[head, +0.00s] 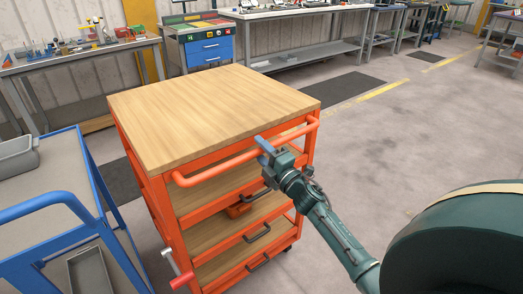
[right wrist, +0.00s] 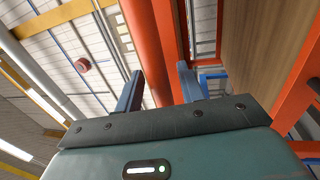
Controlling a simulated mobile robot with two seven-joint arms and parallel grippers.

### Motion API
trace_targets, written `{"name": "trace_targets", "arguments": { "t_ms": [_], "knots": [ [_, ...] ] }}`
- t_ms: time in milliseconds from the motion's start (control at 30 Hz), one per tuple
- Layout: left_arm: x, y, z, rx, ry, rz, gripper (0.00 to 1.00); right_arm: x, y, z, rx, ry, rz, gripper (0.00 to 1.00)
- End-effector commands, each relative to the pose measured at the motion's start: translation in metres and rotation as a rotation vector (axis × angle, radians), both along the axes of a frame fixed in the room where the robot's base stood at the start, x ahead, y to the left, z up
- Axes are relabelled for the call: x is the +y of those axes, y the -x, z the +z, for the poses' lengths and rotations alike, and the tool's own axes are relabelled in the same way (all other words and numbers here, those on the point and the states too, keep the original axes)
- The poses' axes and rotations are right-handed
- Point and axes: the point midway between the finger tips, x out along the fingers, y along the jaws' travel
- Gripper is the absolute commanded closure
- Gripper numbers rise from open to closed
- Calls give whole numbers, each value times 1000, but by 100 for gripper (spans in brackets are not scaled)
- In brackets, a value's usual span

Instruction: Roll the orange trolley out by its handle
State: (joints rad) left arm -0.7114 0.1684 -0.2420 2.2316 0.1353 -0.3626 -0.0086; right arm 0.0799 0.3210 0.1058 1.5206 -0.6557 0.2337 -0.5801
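The orange trolley (head: 183,231) has a wooden top and several drawers, and stands in the middle of the head view. Its orange bar handle (head: 222,168) runs along the near side, just below the top's edge. My right gripper (head: 269,148) is at the handle, right of its middle. In the right wrist view, its two blue fingers (right wrist: 160,88) lie on either side of the orange handle (right wrist: 153,40), close against it, and appear shut on it. The exact contact is partly hidden. My left gripper is not in view.
A blue cart (head: 60,215) with a grey bin (head: 18,158) stands close to the trolley's left. A blue-drawer cabinet (head: 208,52) and workbenches (head: 85,57) line the wall behind. The grey floor (head: 400,130) to the right is open.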

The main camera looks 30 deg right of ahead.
Motion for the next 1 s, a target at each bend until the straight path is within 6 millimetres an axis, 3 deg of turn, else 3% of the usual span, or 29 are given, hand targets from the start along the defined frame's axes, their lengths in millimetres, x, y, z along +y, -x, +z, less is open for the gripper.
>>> {"name": "trace_targets", "arguments": {
  "t_ms": [200,667,1000],
  "knots": [
    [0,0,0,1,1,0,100,0,0,0,0,0,0,63],
    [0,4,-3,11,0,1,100,0,0,0,0,0,0,100],
    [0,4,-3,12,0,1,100,0,0,0,0,-1,0,100]
  ]
}}
